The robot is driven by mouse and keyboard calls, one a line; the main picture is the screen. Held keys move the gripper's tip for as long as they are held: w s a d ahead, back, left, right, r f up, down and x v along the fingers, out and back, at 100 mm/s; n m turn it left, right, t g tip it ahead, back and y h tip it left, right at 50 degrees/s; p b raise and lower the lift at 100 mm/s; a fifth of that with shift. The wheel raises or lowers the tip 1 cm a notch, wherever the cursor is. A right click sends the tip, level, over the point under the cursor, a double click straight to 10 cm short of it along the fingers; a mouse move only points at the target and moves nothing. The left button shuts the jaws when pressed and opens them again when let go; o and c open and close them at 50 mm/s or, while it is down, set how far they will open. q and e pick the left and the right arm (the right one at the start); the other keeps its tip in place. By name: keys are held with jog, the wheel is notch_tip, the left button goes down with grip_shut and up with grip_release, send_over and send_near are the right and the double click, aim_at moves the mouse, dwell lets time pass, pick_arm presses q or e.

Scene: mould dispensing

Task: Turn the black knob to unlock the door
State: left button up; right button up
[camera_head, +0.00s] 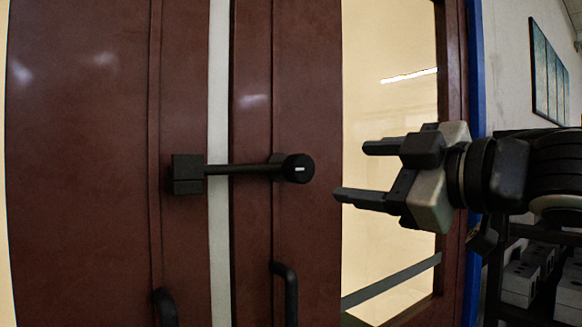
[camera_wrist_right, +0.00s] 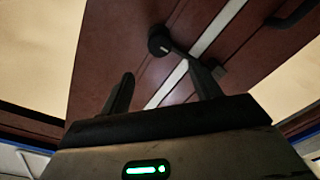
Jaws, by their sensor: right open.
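The round black knob (camera_head: 298,168) with a white mark is on the dark red door (camera_head: 110,110), at the right end of a black bar (camera_head: 240,169). The bar runs left across the pale gap to a square black block (camera_head: 187,174). My right gripper (camera_head: 350,171) is open and empty, to the right of the knob and apart from it, its fingers pointing left. In the right wrist view the knob (camera_wrist_right: 159,40) shows beyond and between the two open fingers (camera_wrist_right: 165,88). My left gripper is not in view.
Two black door handles, one (camera_head: 286,292) below the knob and one (camera_head: 165,305) further left, stand out from the door. A pale glass panel (camera_head: 385,100) lies behind my right gripper. A blue frame edge (camera_head: 477,70) and shelves with grey boxes (camera_head: 525,275) are at the right.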

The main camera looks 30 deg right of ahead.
aim_at(305, 168)
jog(key=w+p, duration=0.2)
jog(key=w, duration=0.2)
jog(key=w+a+p, duration=0.1)
jog(key=w+p, duration=0.2)
jog(key=w, duration=0.1)
jog(key=w+p, duration=0.2)
jog(key=w, duration=0.3)
jog(key=shift+w+a+r+p, duration=0.1)
jog(key=shift+a+r+p, duration=0.05)
jog(key=shift+a+p, duration=0.2)
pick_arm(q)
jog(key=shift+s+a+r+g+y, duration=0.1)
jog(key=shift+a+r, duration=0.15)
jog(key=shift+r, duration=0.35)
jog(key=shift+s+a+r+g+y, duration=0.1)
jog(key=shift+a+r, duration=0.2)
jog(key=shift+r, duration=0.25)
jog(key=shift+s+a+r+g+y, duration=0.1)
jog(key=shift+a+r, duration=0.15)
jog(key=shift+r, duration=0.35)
pick_arm(e)
jog(key=shift+w, duration=0.65)
